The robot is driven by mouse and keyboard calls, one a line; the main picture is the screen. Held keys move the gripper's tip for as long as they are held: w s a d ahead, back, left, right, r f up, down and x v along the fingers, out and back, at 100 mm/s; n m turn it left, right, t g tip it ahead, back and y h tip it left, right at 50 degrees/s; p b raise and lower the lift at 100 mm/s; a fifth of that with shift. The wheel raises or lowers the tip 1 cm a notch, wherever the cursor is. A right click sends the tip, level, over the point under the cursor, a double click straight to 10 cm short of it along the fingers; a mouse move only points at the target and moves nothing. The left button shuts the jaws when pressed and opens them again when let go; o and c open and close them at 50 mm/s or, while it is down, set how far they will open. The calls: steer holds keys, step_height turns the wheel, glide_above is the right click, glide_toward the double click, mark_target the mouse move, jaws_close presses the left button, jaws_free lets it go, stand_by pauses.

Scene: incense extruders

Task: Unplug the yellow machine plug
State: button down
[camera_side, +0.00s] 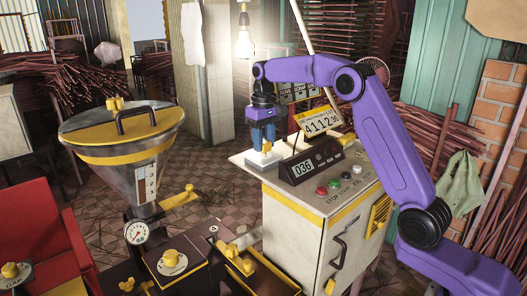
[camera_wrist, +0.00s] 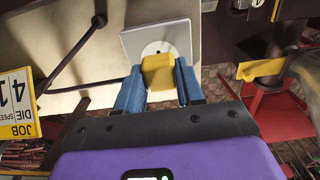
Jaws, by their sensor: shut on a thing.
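The yellow plug (camera_wrist: 158,72) is between the two blue fingers of my gripper (camera_wrist: 158,84) in the wrist view. The white socket plate (camera_wrist: 183,38) is right at the plug's far end, with part of its round face showing. Whether the plug's pins are in the socket is hidden. In the side view, my gripper (camera_side: 263,138) points down over the left end of the cabinet top, shut on the plug (camera_side: 266,147), just above the white socket plate (camera_side: 256,160).
A counter reading 036 (camera_side: 310,167) and a number board (camera_side: 322,121) stand right of my gripper on the cabinet top (camera_side: 245,157). Coloured buttons (camera_side: 334,183) line its front. A metal hopper with a yellow lid (camera_side: 120,135) stands to the left, apart from my arm.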

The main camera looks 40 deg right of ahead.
mark_target(264, 142)
steer(key=shift+r, duration=2.15)
